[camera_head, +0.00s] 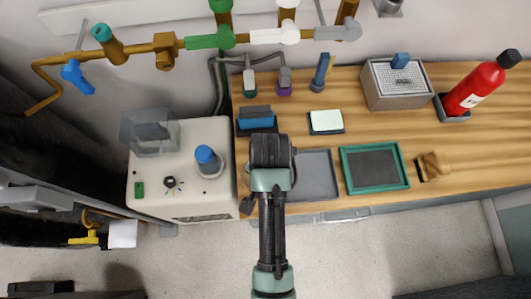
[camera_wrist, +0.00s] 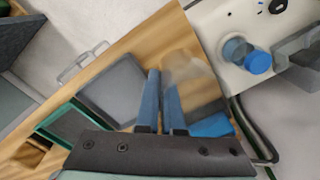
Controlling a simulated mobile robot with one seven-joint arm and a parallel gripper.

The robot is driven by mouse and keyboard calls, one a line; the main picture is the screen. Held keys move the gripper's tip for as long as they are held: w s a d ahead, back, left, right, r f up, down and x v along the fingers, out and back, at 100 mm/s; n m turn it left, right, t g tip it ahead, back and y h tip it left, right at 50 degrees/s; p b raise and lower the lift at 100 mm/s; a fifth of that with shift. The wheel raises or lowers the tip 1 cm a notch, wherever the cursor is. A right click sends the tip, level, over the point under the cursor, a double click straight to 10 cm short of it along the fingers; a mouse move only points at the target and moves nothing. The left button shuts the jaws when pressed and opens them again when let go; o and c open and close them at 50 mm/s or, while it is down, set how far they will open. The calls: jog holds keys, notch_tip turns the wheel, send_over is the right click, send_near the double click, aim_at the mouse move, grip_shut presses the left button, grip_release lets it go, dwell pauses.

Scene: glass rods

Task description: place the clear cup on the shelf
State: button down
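The clear cup (camera_wrist: 188,68) shows in the wrist view as a faint, tapered see-through shape just right of my fingers, with wood and a dark grey block showing through it. My gripper (camera_wrist: 161,100) has two blue fingers close together, with a narrow gap. The right finger overlaps the cup's edge; I cannot tell whether the cup's wall is between them. In the head view my gripper (camera_head: 270,150) is over the bench's left end, and its fingers are hidden under the wrist. I cannot clearly make out the shelf.
A grey tray (camera_head: 317,178) and a green-framed tray (camera_head: 374,168) lie on the wooden bench (camera_head: 470,150). A white machine (camera_head: 190,195) with a blue-capped bottle (camera_head: 208,160) stands to the left. A blue bin (camera_head: 255,124), a red extinguisher (camera_head: 475,87) and wall pipes are behind.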

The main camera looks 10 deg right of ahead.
jog(key=shift+r, duration=0.95)
jog(key=shift+w+r, duration=0.1)
jog(key=shift+r, duration=0.05)
jog(key=w+n, duration=0.1)
jog(key=w+a+r+n, duration=0.1)
jog(key=n, duration=0.1)
jog(key=w+n, duration=0.1)
jog(key=n, duration=0.1)
jog(key=shift+a+r, duration=0.25)
jog(key=shift+w+a+r+n, duration=0.2)
jog(key=shift+w+n, duration=0.1)
jog(key=shift+n, duration=0.4)
jog(key=shift+w+a+r+n, duration=0.1)
jog(key=shift+w+r+n, duration=0.15)
jog(key=shift+n, duration=0.45)
jog(key=shift+d, duration=0.2)
